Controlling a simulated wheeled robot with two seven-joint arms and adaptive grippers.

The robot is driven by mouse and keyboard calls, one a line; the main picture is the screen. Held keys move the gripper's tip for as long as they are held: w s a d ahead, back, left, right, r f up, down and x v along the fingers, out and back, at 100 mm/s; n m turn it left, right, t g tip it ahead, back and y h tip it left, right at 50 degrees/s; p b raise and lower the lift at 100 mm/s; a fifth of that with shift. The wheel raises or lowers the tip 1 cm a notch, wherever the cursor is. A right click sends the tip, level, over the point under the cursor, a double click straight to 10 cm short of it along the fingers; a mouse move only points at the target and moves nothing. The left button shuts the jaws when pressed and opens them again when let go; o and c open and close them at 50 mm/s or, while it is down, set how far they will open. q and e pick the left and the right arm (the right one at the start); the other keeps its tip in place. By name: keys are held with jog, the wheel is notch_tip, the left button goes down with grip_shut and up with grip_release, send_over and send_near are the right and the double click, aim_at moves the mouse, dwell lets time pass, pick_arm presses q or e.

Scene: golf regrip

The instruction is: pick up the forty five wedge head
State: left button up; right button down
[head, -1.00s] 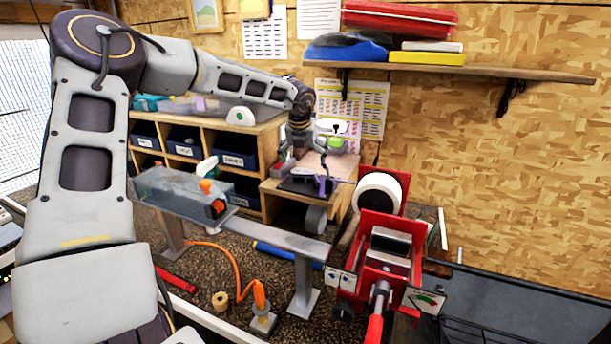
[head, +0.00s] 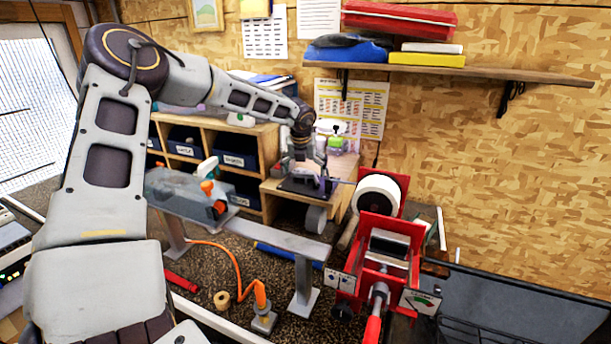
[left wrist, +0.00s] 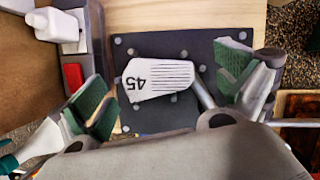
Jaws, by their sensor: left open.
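The forty five wedge head (left wrist: 158,79) is pale grey with dark grooves and an upside-down "45". It lies on a dark studded plate (left wrist: 190,44), with its metal neck running to the lower right. My left gripper (left wrist: 165,84) is open, its green-padded fingers on either side of the head in the picture. Gaps show between both pads and the head; I cannot tell the height above it. In the head view my left gripper (head: 307,166) is over the dark plate (head: 291,187) on the wooden bench, and the head cannot be made out there. My right gripper is not in view.
A red clamping machine with a white roll (head: 378,190) stands right of the bench. A grey beam (head: 275,238) on posts and an orange hose (head: 240,278) are in front. Wooden cubbies with dark bins (head: 234,160) stand left. A wall shelf (head: 450,70) hangs above.

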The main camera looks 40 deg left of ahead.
aim_at(305, 172)
pick_arm(q)
jog(key=shift+c, duration=0.4)
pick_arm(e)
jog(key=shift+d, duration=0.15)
pick_arm(q)
jog(key=c, duration=0.9)
jog(key=shift+c, duration=0.7)
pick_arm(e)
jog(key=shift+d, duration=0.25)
pick_arm(q)
jog(key=shift+r, duration=0.1)
jog(key=shift+r, duration=0.25)
jog(key=shift+c, duration=0.6)
notch_tip(305, 172, up, 8)
jog(key=shift+f+b, duration=0.25)
jog(key=shift+b, duration=0.45)
jog(key=shift+r, duration=0.95)
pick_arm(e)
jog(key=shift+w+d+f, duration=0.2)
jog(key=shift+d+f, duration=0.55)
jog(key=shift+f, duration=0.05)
